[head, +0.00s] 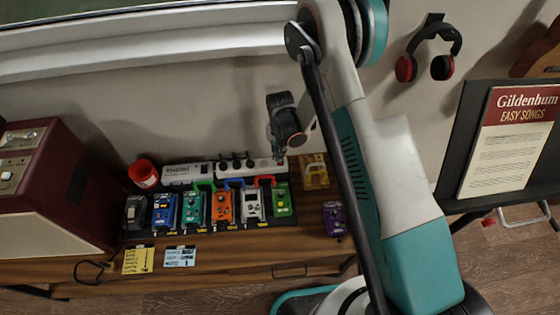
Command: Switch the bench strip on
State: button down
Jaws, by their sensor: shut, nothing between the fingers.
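I cannot tell whether the fingertips touch the strip. The strip's switch is too small to make out, and no lit lamp is clear.
Several coloured pedals stand on a black board (265,222) in front of the strip. A purple pedal (334,218) stands at right. Yellow (138,261) and blue cards lie at the front edge.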

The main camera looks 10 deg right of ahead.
jog(key=shift+f+b, duration=0.35)
jog(key=shift+f, duration=0.05)
jog(key=shift+r+p, duration=1.4)
jog(key=shift+r, duration=2.15)
